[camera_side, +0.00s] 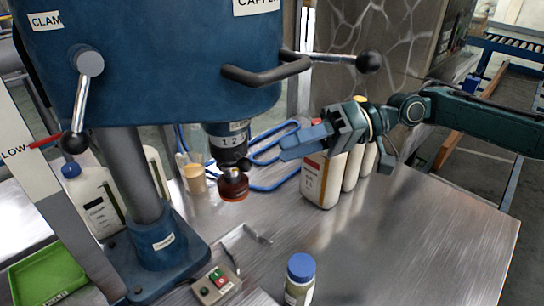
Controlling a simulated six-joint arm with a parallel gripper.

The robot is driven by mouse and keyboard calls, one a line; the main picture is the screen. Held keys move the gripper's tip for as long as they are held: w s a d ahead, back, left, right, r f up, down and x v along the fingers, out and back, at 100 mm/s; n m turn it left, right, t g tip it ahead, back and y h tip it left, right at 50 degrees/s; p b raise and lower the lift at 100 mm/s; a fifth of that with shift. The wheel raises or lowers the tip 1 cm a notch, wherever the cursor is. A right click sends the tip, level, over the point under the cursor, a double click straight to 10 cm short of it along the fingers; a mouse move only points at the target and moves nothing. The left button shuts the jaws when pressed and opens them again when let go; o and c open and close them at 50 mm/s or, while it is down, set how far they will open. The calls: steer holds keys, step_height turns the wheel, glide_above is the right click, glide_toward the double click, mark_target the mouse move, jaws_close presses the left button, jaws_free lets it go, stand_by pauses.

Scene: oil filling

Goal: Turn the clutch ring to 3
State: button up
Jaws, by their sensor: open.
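The clutch ring (230,141) is a dark band with white numbers, 1, 2 and 3 among them, on the spindle under the blue capper head (150,60). Which number is set cannot be told. Below it hangs a dark chuck with a reddish-brown lower part (233,187). My gripper (290,146) is to the right of the ring, with its blue fingers pointing left toward it. A gap shows between the fingers and the ring in this view. The gripper is open, with nothing seen between its fingers.
White bottles (322,180) stand just below and behind my gripper. A blue-capped bottle (300,278) stands at the front, right of a button box (215,285). A black-knobbed lever (368,62) juts out above the gripper. The steel table (430,230) is clear at right.

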steer(key=shift+v, duration=2.45)
steer(key=shift+c, duration=0.2)
